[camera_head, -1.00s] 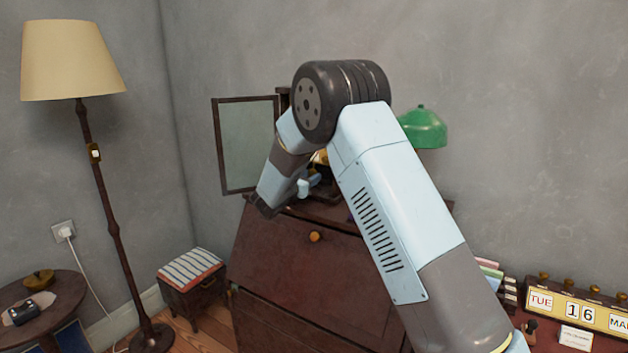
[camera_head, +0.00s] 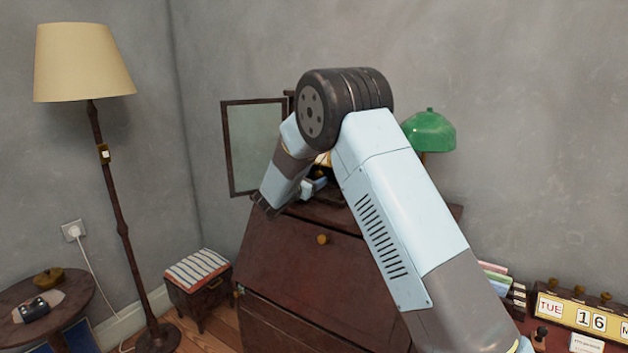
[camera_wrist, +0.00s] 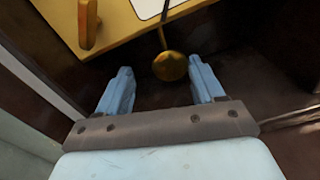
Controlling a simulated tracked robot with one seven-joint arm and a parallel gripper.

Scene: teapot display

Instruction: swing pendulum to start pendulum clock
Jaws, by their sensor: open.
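In the wrist view, the pendulum's round brass bob (camera_wrist: 170,67) hangs on a thin rod from the yellow clock part above. My gripper (camera_wrist: 163,72) is open, its two blue fingers spread. The bob appears between the fingertips, nearer the right one; I see no clear contact. In the head view, the clock stands on the dark wooden desk (camera_head: 300,238), mostly hidden behind my arm. Its framed glass door (camera_head: 255,148) is swung open to the left. My gripper (camera_head: 313,188) shows only partly there, and the pendulum is hidden.
A green lamp (camera_head: 429,132) stands right of my arm. A tall floor lamp (camera_head: 85,65) and striped stool (camera_head: 196,267) are left. A block calendar (camera_head: 582,315) is at lower right.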

